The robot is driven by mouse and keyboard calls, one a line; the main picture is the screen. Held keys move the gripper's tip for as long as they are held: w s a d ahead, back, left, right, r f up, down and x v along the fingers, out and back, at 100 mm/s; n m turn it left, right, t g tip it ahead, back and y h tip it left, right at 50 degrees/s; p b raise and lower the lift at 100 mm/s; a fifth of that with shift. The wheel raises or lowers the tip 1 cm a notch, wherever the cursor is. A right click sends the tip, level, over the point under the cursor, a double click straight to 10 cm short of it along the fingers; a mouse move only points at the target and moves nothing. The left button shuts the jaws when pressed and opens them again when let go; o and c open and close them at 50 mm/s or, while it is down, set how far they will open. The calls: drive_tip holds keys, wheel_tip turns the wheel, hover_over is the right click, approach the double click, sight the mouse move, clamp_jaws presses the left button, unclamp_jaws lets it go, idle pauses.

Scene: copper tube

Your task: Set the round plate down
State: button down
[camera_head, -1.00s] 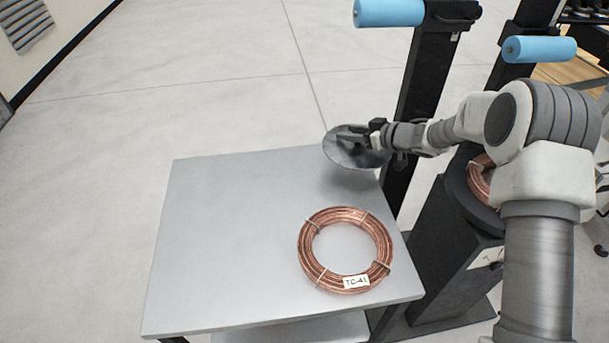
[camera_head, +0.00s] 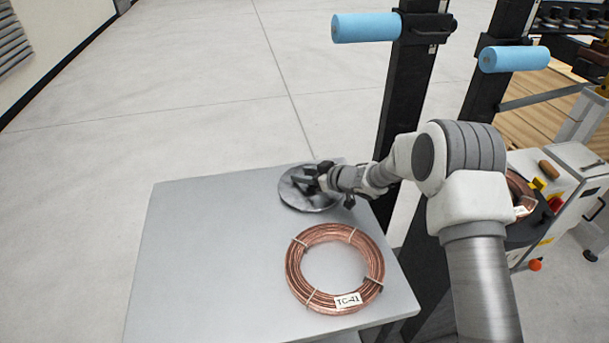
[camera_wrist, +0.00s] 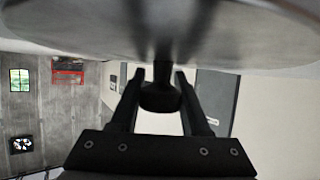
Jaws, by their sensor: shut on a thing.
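The round plate (camera_head: 302,201) is a grey metal disc over the back edge of the grey table (camera_head: 205,235), behind the copper coil. My gripper (camera_head: 316,178) is above the plate and shut on its middle knob. In the wrist view the plate's face (camera_wrist: 60,22) fills the top, and the dark knob (camera_wrist: 160,99) sits between the two fingers of my gripper (camera_wrist: 160,82). I cannot tell whether the plate touches the tabletop or hangs just above it.
A copper tube coil (camera_head: 300,277) labelled TC-41 lies at the table's front right. The left part of the tabletop is clear. Black posts with blue rollers (camera_head: 366,27) stand beyond its right side. Another copper coil (camera_head: 517,190) is at the right, partly hidden by my arm.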

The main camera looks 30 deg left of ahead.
drive_tip(key=shift+c, duration=1.9)
unclamp_jaws()
drive_tip(key=shift+d+r, duration=0.15)
drive_tip(key=p+v, duration=0.1)
drive_tip(key=v, duration=1)
drive_tip(key=shift+s+d+r+p, duration=0.1)
drive_tip(key=shift+d+r+p, duration=0.05)
drive_tip(key=shift+d+p, duration=0.15)
